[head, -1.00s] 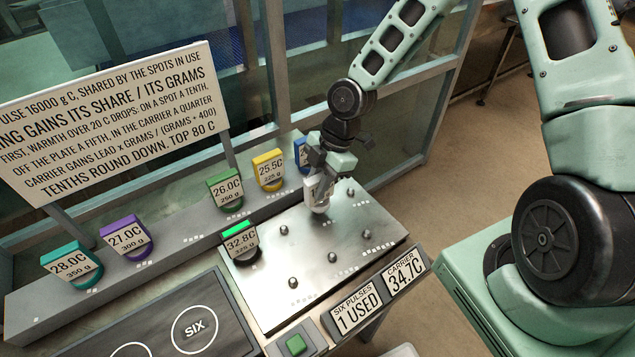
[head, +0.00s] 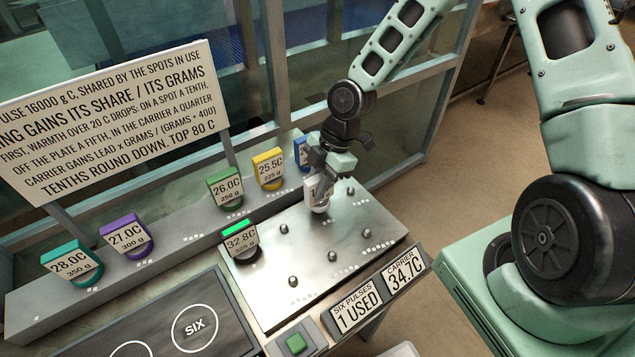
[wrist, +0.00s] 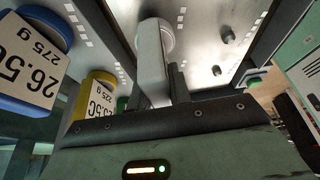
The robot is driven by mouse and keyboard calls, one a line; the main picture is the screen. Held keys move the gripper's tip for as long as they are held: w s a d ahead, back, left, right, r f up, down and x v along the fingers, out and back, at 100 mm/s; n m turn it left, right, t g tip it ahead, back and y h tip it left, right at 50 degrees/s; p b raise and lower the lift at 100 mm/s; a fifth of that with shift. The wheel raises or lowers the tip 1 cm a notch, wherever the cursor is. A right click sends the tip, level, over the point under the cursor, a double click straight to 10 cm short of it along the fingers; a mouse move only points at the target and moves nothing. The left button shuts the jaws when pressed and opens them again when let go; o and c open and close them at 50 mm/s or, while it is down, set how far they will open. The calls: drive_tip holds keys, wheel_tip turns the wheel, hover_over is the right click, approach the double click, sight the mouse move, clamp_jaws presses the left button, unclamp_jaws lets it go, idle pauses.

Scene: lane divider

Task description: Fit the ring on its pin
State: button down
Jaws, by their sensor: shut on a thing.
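My gripper (head: 322,172) is shut on a white ring (head: 319,203) over the back part of the metal plate (head: 270,300). In the wrist view the gripper (wrist: 158,92) grips the ring's upright tag, and the ring's pale round base (wrist: 168,36) is at or just above the plate. I cannot tell whether it sits around a pin or touches the plate. Several short pins stand bare on the plate, among them one front pin (head: 334,256) and one left pin (head: 291,253). A dark ring (head: 240,241) tagged 32.8C, 325 g sits at the plate's left corner.
A grey ledge behind carries teal (head: 70,263), purple (head: 126,238), green (head: 225,188), yellow (head: 269,170) and blue (wrist: 35,40) tagged rings close to the gripper.

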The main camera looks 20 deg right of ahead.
drive_tip(key=shift+f+b, duration=0.75)
drive_tip(key=shift+f, duration=0.4)
drive_tip(key=c, duration=1.2)
unclamp_jaws()
drive_tip(key=v, duration=1.7)
drive_tip(key=shift+r, duration=0.25)
drive_tip(key=s+a+r+m+h+b, duration=0.1)
drive_tip(key=s+a+m+h, duration=0.1)
drive_tip(key=s+a+m, duration=0.4)
drive_tip(key=s+a+r+m+h+b, duration=0.1)
drive_tip(key=s+a+m, duration=0.5)
drive_tip(key=s, duration=1)
drive_tip(key=shift+r+t+h, duration=0.4)
drive_tip(key=shift+r, duration=0.05)
